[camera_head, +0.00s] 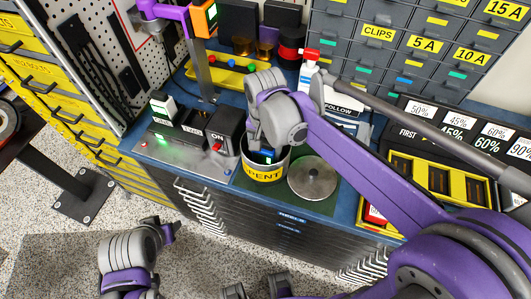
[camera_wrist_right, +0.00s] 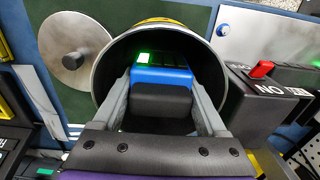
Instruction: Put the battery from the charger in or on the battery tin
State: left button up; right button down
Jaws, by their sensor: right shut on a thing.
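My right gripper (camera_wrist_right: 163,95) is shut on a blue and black battery (camera_wrist_right: 162,75) with a lit green square. It holds the battery at the mouth of the round battery tin (camera_wrist_right: 108,62), apparently partly inside the rim. In the head view the right gripper (camera_head: 266,140) hangs over the tin (camera_head: 263,173), whose yellow label reads "PENT" where visible; a little of the battery (camera_head: 267,155) shows below it. The charger (camera_head: 183,128) stands left of the tin, with another green-lit battery (camera_head: 162,104) at its back. My left gripper (camera_head: 168,231) is low at left, its fingers unclear.
The round metal lid (camera_head: 312,179) lies flat right of the tin. A switch box with a red rocker (camera_head: 224,128) stands close to the tin's left. A white bottle (camera_head: 308,70) is behind my right arm. A yellow-framed rack (camera_head: 437,181) is at right.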

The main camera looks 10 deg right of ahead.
aim_at(265, 155)
jog(key=shift+f, duration=1.45)
jog(key=shift+f, duration=0.2)
grip_release()
jog(key=shift+r, duration=0.1)
jog(key=shift+r, duration=0.25)
notch_tip(265, 155, up, 12)
jog(key=shift+f+p, duration=0.15)
jog(key=shift+p, duration=0.25)
